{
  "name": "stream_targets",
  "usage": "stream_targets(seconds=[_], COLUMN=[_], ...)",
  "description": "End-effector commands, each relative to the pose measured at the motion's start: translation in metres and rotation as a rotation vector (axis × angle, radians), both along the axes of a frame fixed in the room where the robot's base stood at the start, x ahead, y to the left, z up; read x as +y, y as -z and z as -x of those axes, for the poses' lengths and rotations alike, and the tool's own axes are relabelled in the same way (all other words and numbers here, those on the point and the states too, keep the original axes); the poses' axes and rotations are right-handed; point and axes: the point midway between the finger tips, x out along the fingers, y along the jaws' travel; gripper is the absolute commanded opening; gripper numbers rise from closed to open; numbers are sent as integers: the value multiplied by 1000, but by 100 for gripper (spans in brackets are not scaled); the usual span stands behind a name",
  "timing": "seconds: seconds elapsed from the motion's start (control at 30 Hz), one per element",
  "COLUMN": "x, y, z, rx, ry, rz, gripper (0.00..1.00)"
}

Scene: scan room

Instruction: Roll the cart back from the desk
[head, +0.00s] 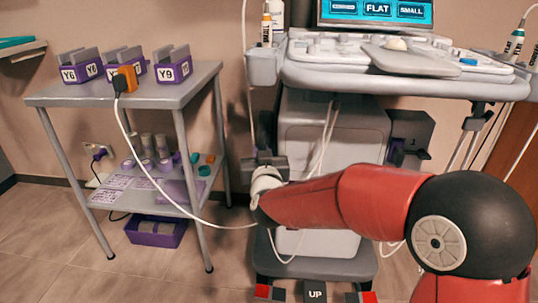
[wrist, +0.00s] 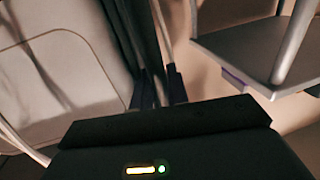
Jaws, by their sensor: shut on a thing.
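The cart is a grey ultrasound machine (head: 335,130) on a low wheeled base, with a screen and control panel on top. Its pale body also shows at the left of the wrist view (wrist: 60,85). The grey desk (head: 190,92) stands to its left, with a gap between them. My gripper (head: 265,162) is at the cart's left side, below the panel. In the wrist view its fingers (wrist: 162,90) are closed around a dark upright bar at the cart's side. The exact contact is dim, and my arm covers part of the cart's lower body.
A white cable runs from an orange plug (head: 125,78) on the desk, sagging toward the cart behind my arm. Labelled purple bins (head: 173,71) stand on the desk; a purple crate (head: 156,233) is beneath. Floor at the front left (head: 60,260) is clear.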

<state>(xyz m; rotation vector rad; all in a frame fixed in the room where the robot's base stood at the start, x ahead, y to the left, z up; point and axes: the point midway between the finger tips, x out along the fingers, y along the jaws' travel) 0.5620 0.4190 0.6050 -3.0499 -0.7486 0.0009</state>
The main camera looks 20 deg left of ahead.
Motion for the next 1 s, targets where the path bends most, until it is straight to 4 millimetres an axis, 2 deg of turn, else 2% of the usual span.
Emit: stream_targets(seconds=[0.33,0.37,0.5,0.8,1.0], x=[-2,-2,-2,-3,-14], y=[2,2,2,1,0], z=[0,0,-1,1,24], rx=[3,4,3,2,-1], ry=[5,5,5,5,4], rz=[3,2,1,1,3], gripper=[0,17,35,35,35])
